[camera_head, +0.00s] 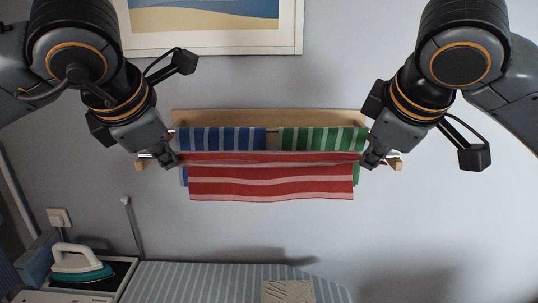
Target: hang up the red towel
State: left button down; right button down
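The red towel (270,183) has pale pink stripes. It is spread wide at the front bar of a wall rack (253,115), with its lower part hanging in front. My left gripper (175,161) is at the towel's upper left corner and appears shut on it. My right gripper (368,162) is at the upper right corner and appears shut on it. The fingertips are small and partly hidden. I cannot tell whether the towel's weight rests on the bar.
A blue striped towel (220,138) and a green striped towel (322,138) hang on the rack behind the red one. A framed picture (212,44) is above. An iron (80,264) and a striped ironing board (205,282) are below.

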pick_arm(q)
jog(key=shift+f, duration=0.3)
pick_arm(e)
jog(key=shift+f, duration=0.3)
jog(key=shift+s, duration=0.1)
pick_arm(q)
jog(key=c, duration=2)
grip_release()
jog(key=shift+s, duration=0.15)
pick_arm(e)
jog(key=c, duration=2)
grip_release()
jog(key=shift+s, duration=0.1)
pick_arm(q)
jog(key=o, duration=0.7)
pick_arm(e)
jog(key=o, duration=0.7)
pick_arm(q)
jog(key=shift+w, duration=0.2)
pick_arm(e)
jog(key=shift+w, duration=0.2)
pick_arm(q)
jog(key=shift+s, duration=0.25)
pick_arm(e)
jog(key=shift+s, duration=0.25)
